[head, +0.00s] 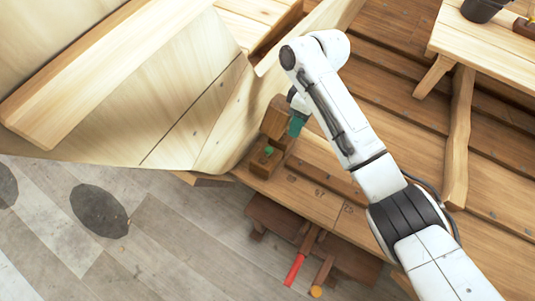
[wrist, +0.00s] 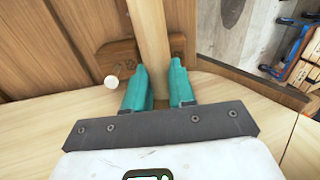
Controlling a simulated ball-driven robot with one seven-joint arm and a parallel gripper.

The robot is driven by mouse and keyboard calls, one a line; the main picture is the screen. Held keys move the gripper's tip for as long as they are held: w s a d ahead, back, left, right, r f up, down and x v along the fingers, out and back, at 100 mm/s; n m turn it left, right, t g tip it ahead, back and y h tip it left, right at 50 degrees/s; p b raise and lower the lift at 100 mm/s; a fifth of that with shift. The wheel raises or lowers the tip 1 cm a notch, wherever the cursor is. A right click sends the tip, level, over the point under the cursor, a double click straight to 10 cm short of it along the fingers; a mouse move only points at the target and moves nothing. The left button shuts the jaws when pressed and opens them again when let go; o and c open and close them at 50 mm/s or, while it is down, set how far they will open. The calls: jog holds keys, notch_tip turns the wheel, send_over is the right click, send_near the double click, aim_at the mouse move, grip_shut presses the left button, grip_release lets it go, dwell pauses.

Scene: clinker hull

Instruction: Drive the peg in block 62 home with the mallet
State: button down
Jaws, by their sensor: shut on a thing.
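My gripper (head: 297,124) has teal fingers and is beside the hull's end, above the planks. In the wrist view its fingers (wrist: 158,85) are shut on a pale wooden bar, which looks like the mallet handle (wrist: 152,35). A brown wooden piece (head: 277,117) beside the fingers may be the mallet head; I cannot be sure. A brown block (head: 257,167) stands below it with a green spot on it, perhaps a peg end (head: 268,150). In the wrist view, a brown plate with unreadable marks (wrist: 113,58) lies behind the handle, and a round cream knob (wrist: 111,82) is left of the fingers.
The pale hull planking (head: 190,100) rises close on the left. Numbered marks run along a plank (head: 305,193). Red-handled (head: 294,269) and orange-ended (head: 317,291) tools lie by a low brown bench (head: 265,217). A pale bench (head: 490,45) stands at upper right. Grey floor is open at lower left.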

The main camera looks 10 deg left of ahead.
jog(key=v, duration=0.3)
jog(key=shift+a+r, duration=0.1)
jog(key=shift+r, duration=0.3)
jog(key=shift+f, duration=0.25)
jog(key=shift+s+a+f+g+h+b, duration=0.15)
jog(key=shift+f+h+b, duration=0.1)
jog(key=shift+f+h, duration=0.15)
jog(key=shift+w+a+f+g+h+b, duration=0.1)
jog(key=shift+a+f+g+h+b, duration=0.1)
jog(key=shift+f+h, duration=0.15)
jog(key=shift+s, duration=0.1)
